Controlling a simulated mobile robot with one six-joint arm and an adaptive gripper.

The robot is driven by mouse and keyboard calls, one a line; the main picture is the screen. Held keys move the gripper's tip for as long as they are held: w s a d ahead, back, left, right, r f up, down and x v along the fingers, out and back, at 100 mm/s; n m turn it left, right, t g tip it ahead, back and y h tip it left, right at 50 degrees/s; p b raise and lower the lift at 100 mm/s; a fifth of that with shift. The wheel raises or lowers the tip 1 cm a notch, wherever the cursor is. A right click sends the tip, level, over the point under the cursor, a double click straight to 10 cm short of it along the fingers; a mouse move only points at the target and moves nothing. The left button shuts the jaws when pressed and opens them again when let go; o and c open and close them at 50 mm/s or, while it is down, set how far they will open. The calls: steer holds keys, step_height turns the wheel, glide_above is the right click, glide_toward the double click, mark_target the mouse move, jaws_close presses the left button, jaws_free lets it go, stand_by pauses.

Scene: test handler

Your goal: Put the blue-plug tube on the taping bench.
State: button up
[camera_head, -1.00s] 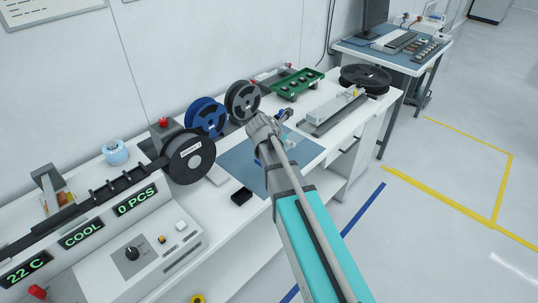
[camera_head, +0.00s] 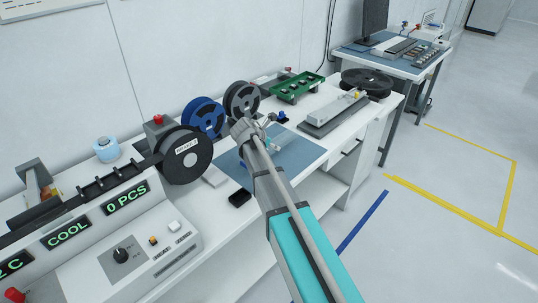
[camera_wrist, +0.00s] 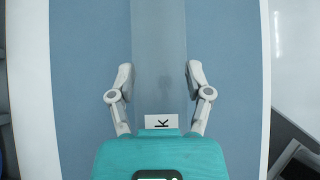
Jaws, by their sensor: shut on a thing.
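My gripper (camera_head: 264,132) is over the blue-grey mat (camera_head: 301,151) on the white bench (camera_head: 330,184). In the wrist view my gripper (camera_wrist: 159,80) has its two fingers against the sides of a wide, see-through grey tube (camera_wrist: 159,45). The tube runs from between the fingers out past the top edge, and a white label with a dark letter (camera_wrist: 161,121) shows at its near end. No blue plug shows in the wrist view; the tube's far end is out of frame. The mat (camera_wrist: 90,60) lies beneath. I cannot tell whether the tube touches it.
A second bench (camera_head: 424,64) is farther back. The mat's right part is bare.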

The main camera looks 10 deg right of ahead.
steer(key=shift+w+a+f+b, duration=0.25)
steer(key=shift+w+f+b, duration=0.2)
steer(key=shift+f+b, duration=0.3)
steer(key=shift+s+f+b, duration=0.1)
steer(key=shift+f+b, duration=1.15)
steer(key=shift+b, duration=0.05)
steer(key=shift+f, duration=0.15)
steer(key=o, duration=1.1)
steer(key=shift+o, duration=0.2)
steer(key=shift+r, duration=0.25)
steer(key=shift+s+a+r+p, duration=0.25)
steer(key=shift+r+p, duration=0.15)
steer(key=shift+p, duration=0.15)
steer(key=p+v, duration=0.7)
steer(key=v, duration=0.4)
steer(key=shift+f, duration=0.15)
